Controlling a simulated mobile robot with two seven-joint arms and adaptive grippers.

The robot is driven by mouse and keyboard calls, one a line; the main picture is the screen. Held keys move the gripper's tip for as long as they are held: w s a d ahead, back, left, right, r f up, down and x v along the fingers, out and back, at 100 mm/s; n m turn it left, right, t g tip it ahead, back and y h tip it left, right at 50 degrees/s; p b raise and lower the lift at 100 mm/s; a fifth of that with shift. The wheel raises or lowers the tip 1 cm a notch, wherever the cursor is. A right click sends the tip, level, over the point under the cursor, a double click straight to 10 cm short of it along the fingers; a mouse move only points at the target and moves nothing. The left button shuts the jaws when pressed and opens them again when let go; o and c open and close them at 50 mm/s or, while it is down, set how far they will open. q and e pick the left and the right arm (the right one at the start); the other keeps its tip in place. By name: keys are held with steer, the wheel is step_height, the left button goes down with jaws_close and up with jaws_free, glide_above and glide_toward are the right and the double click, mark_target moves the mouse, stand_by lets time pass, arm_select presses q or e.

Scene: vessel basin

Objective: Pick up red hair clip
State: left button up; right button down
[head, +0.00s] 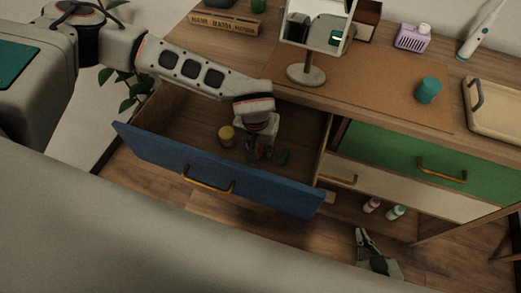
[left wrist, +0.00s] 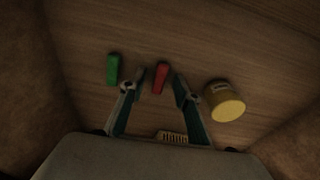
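The red hair clip (left wrist: 160,77) lies on the bottom of the open blue-fronted drawer (head: 215,172). In the left wrist view it sits between the two spread fingertips of my left gripper (left wrist: 156,89), with a gap on each side. In the head view my left gripper (head: 259,153) reaches down into the drawer and largely hides the clip. My right gripper (head: 364,237) is low at the right, above the floor, away from the drawer; its finger opening is too small to judge.
In the drawer, a green clip (left wrist: 113,69) and a yellow jar (left wrist: 226,102) flank the red clip, and a yellow comb-like piece (left wrist: 172,137) lies near the gripper's base. A mirror (head: 307,73) stands on the tabletop above. Drawer walls surround my left gripper.

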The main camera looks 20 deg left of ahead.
arm_select(q)
steer(key=c, duration=0.8)
steer(key=shift+r, duration=0.1)
